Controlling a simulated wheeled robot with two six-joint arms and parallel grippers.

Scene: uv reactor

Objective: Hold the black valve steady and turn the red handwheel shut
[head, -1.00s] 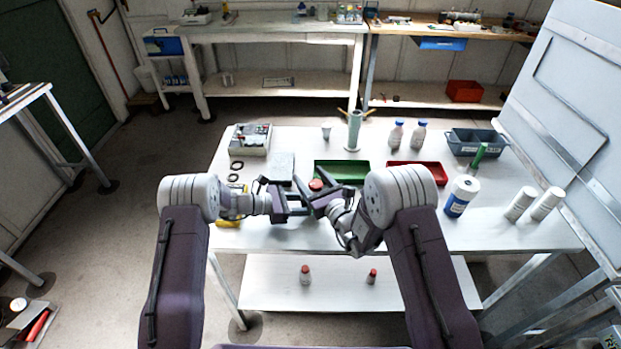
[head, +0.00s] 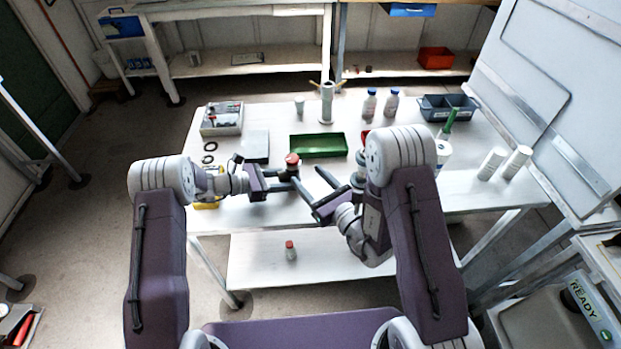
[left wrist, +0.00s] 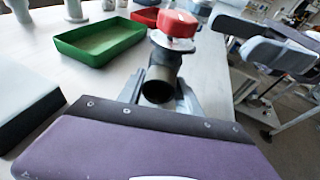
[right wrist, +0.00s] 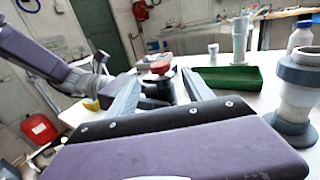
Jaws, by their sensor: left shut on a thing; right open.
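The black valve (left wrist: 160,80) is a dark, open-ended body with the red handwheel (left wrist: 178,22) on top. My left gripper (head: 284,182) is shut on the valve body, with its fingers on either side of it in the left wrist view. In the head view the red handwheel (head: 292,158) shows just above the left fingertips, and the valve body is mostly hidden. My right gripper (head: 311,179) is open and empty, to the right of the valve. In the right wrist view the handwheel (right wrist: 160,67) appears between its spread fingers, farther off and not touched.
A green tray (head: 318,146) lies behind the valve, with a grey-green cylinder (head: 327,102) and bottles (head: 369,103) farther back. A grey pipe-like fitting (right wrist: 299,90) stands close to the right gripper. A grey panel (head: 256,146) lies at the left. The front table edge is near.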

